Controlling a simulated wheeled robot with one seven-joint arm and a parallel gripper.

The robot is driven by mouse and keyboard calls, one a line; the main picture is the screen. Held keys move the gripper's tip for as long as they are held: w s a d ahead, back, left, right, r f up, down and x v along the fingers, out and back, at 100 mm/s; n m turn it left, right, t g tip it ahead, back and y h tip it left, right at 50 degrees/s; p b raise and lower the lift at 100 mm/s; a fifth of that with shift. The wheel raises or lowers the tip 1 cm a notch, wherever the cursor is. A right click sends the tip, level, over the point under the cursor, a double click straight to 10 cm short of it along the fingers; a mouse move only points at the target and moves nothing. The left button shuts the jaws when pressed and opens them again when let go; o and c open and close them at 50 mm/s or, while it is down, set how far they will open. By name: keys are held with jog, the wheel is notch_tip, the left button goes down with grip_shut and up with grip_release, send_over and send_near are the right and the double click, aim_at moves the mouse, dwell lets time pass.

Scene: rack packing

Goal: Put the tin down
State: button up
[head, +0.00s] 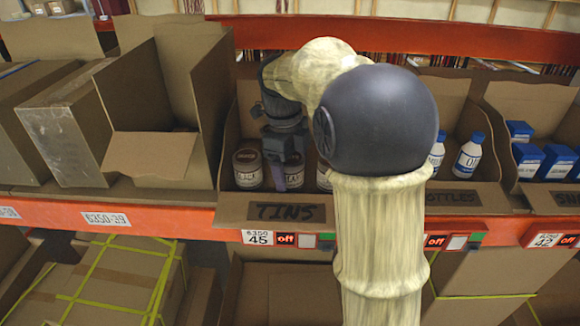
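The box marked TINS (228,211) is an open cardboard bin on the orange shelf. Several dark-lidded tins with pale labels stand in it. One tin (248,172) is at the bin's left, and another tin (294,177) is at my gripper (289,162). A third tin (323,178) is partly hidden by my arm. My gripper points down inside the bin, with a purplish finger just left of the middle tin. The frame does not show clearly whether the fingers close on that tin or stand beside it.
The bottles box (466,195), with white blue-capped bottles (469,157), is to the right. Farther right are small blue boxes (557,162). Tall open cardboard boxes (188,95) stand left of the tins bin. My arm hides the bin's right part.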

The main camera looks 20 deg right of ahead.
jog(key=r, duration=0.8)
jog(key=w+a+r, duration=0.1)
jog(key=r, duration=0.3)
jog(key=shift+r+b, duration=0.1)
jog(key=shift+b, duration=0.2)
jog(key=shift+a, duration=0.1)
dwell(0.3)
